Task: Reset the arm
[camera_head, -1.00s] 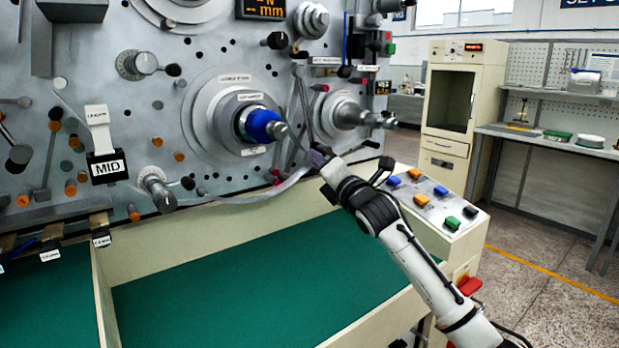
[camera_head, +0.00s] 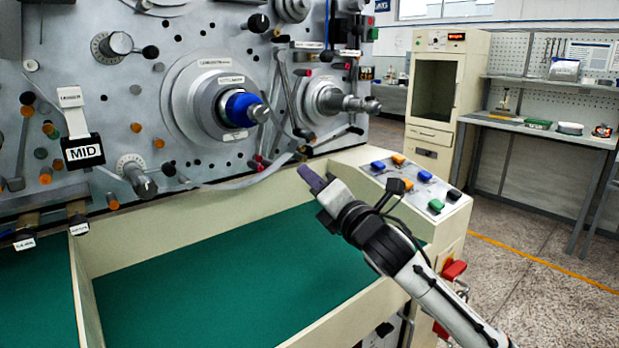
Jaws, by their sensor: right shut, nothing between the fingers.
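My right arm (camera_head: 425,285) comes in from the lower right. Its gripper (camera_head: 308,174) is shut and empty, pointing up and left above the right end of the green tray. It is apart from the machine panel. A spindle with a blue core (camera_head: 241,108) stands on the panel, up and left of the gripper. A bare metal spindle (camera_head: 330,99) is to its right. A pale strip (camera_head: 235,184) curves along the lower panel, left of the gripper. My left gripper is not in view.
The green-floored tray (camera_head: 220,275) with cream walls lies below the panel and looks empty. A sloped button box (camera_head: 425,190) stands close to the right of my gripper. A cream cabinet (camera_head: 465,60) and a grey workbench (camera_head: 545,128) are farther back.

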